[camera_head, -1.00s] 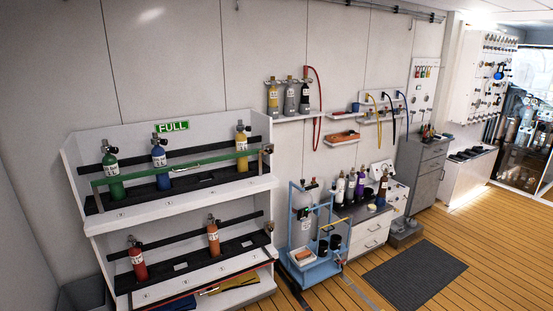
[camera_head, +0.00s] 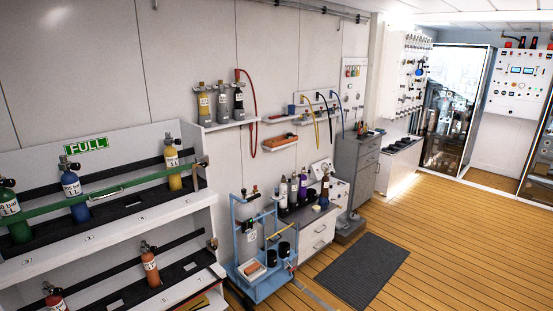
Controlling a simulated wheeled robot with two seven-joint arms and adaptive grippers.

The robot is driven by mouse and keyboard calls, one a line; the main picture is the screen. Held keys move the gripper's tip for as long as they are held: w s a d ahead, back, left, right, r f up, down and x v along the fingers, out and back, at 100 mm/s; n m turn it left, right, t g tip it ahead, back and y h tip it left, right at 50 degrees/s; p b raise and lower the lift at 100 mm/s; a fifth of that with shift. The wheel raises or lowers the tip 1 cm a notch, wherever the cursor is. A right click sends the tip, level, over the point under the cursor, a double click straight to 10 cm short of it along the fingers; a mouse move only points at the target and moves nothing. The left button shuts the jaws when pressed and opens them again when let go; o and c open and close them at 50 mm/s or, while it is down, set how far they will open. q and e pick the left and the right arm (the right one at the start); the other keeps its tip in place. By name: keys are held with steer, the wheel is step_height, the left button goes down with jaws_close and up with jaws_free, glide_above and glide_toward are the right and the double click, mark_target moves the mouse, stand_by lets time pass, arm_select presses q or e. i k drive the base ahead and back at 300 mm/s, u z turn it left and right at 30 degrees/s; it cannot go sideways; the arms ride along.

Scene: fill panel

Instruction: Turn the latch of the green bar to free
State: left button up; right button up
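The green bar (camera_head: 118,188) runs across the front of the upper shelf of the rack marked FULL, at the left of the head view. It passes in front of a green cylinder (camera_head: 12,212), a blue cylinder (camera_head: 74,190) and a yellow cylinder (camera_head: 173,165). At its right end is a brownish upright piece (camera_head: 198,177), seemingly the latch. Its exact setting is too small to tell. Neither of my grippers is in view.
A blue cart (camera_head: 262,255) stands right of the rack, by a white drawer cabinet (camera_head: 318,236). A dark mat (camera_head: 362,268) lies on the wooden floor (camera_head: 440,235), which is open to the right. The lower shelf holds an orange cylinder (camera_head: 150,266).

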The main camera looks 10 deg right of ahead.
mark_target(204, 164)
steer(key=z, duration=0.55)
steer(key=i, duration=1.45)
steer(key=u, duration=0.8)
steer(key=i, duration=0.65)
steer(key=u, duration=0.75)
